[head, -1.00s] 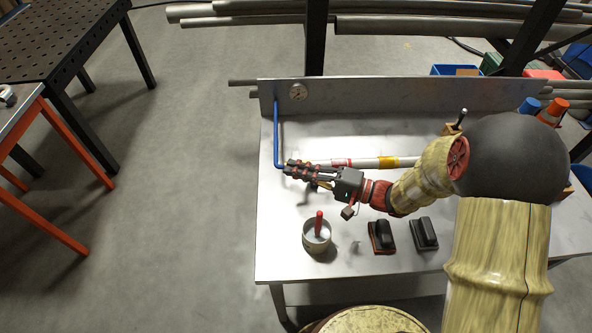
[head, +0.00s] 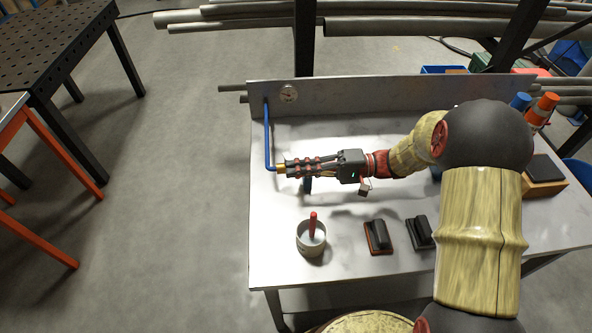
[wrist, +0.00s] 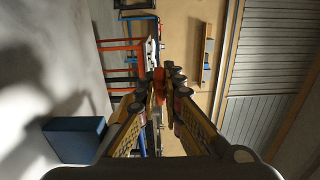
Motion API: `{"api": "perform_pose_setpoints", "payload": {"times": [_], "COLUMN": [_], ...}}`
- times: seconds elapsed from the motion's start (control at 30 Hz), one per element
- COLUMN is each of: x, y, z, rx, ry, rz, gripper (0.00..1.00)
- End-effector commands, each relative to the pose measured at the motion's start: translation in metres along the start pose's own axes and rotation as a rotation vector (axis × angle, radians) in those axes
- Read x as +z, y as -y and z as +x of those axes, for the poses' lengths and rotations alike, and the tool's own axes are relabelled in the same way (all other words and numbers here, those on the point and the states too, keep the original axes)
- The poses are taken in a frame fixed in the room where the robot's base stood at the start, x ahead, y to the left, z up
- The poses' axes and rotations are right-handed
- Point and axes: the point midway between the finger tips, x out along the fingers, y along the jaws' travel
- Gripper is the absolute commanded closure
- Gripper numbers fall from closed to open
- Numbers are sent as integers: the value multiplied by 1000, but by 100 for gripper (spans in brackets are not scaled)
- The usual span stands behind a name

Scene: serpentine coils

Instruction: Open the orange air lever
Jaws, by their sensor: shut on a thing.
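My gripper (head: 287,169) reaches left over the white bench, its fingertips close to a brass-yellow fitting (head: 280,169) at the lower end of the blue air pipe (head: 267,135). In the wrist view, the gripper (wrist: 161,84) has its fingers drawn together on a small orange-red piece, which I take as the orange air lever (wrist: 158,75). Only a part of the lever shows between the fingertips. In the head view the fingers hide it, so its angle cannot be told. A short dark blue part (head: 307,186) shows just below the fingers.
A pot (head: 311,238) with a red-handled tool and two dark blocks (head: 378,237) (head: 420,233) stand in front of the gripper. The bench's left edge is close to the fitting.

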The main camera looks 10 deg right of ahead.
Motion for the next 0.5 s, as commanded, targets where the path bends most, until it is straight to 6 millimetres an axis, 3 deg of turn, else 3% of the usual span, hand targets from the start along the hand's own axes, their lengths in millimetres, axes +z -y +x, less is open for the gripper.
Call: {"api": "perform_pose_setpoints", "payload": {"times": [0.37, 0.5], "x": [0, 0], "y": [-1, 0], "z": [0, 0], "rx": [1, 0], "ry": [-1, -1], "rz": [1, 0], "gripper": [73, 73]}}
